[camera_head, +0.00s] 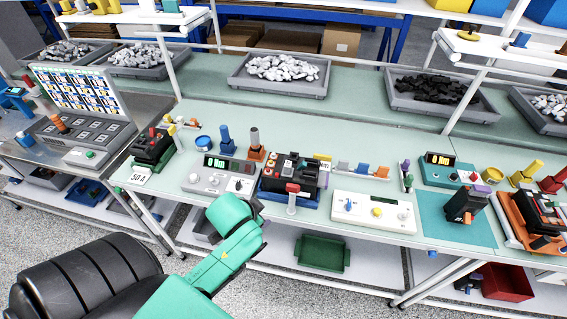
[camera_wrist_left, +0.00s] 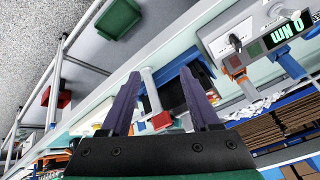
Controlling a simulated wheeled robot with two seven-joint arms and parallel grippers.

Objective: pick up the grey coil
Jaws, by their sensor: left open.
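No part is plainly recognisable as a grey coil. A grey upright handle on an orange base (camera_head: 255,142) stands at the back of the bench, right of a blue one. The black breaker (camera_head: 300,173) sits on a blue base at the bench's middle. A pale lever with a red end (camera_head: 292,195) stands at its front; it also shows between my fingers in the left wrist view (camera_wrist_left: 151,92). My left gripper (camera_head: 258,208) is open and empty, in front of the bench edge, left of that lever.
The torque meter (camera_head: 215,180) stands left of the breaker. A cream box with knobs (camera_head: 372,210) is to its right. A teal mat (camera_head: 455,222) holds another black device. A green bin (camera_head: 322,251) lies on the shelf below. Grey trays of parts line the back.

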